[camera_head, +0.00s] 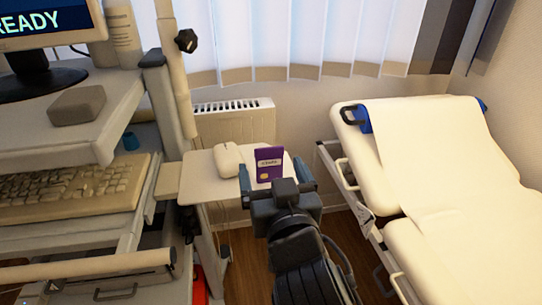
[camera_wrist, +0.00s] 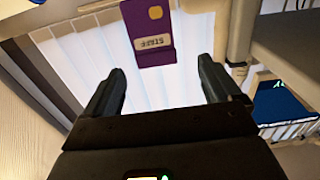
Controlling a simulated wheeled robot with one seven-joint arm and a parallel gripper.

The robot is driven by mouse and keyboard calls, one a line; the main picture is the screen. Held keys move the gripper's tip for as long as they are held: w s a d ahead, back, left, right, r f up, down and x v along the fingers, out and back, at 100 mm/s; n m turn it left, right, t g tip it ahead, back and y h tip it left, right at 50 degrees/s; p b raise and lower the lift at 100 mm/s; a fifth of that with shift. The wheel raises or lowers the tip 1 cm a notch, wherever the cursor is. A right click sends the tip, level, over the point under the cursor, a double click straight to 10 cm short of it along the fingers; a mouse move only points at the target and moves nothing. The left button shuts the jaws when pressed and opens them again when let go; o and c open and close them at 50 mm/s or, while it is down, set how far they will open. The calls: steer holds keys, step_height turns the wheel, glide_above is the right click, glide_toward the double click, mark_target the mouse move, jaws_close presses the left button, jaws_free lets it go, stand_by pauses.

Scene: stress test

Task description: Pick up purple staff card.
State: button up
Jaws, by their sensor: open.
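The purple staff card (camera_head: 269,158) appears upright at the small white side tray (camera_head: 197,188), with a pale label strip and a small yellow square on its face. In the wrist view the card (camera_wrist: 156,28) shows upside down at the top centre, cut off by the frame edge. My gripper (camera_head: 272,166) is open, its fingers to the left and right of the card in the head view. In the wrist view the open gripper (camera_wrist: 161,66) has nothing between its fingers, and the card shows beyond the fingertips.
A white computer mouse (camera_head: 228,160) lies just left of the card. A cart with a keyboard (camera_head: 70,193) and a grey block (camera_head: 77,105) stands at the left. An examination bed (camera_head: 440,160) is at the right. A radiator (camera_head: 233,124) is behind the tray.

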mark_target(270, 157)
steer(key=x, duration=0.2)
steer(key=shift+w+a+r+p, duration=0.1)
steer(key=shift+w+p, duration=0.15)
steer(key=shift+p, duration=0.1)
steer(key=shift+d+f+p+x, duration=0.1)
steer(key=shift+f+p+x, duration=0.2)
steer(key=shift+x, duration=0.6)
steer(key=shift+d+f+p+x, duration=0.1)
steer(key=shift+p+x, duration=0.25)
steer(key=shift+x, duration=0.55)
steer(key=shift+d+f+p+x, duration=0.15)
steer(key=shift+p+x, duration=0.2)
steer(key=shift+x, duration=0.55)
steer(key=shift+w, duration=0.1)
steer(key=c, duration=0.8)
steer(key=shift+c, duration=0.2)
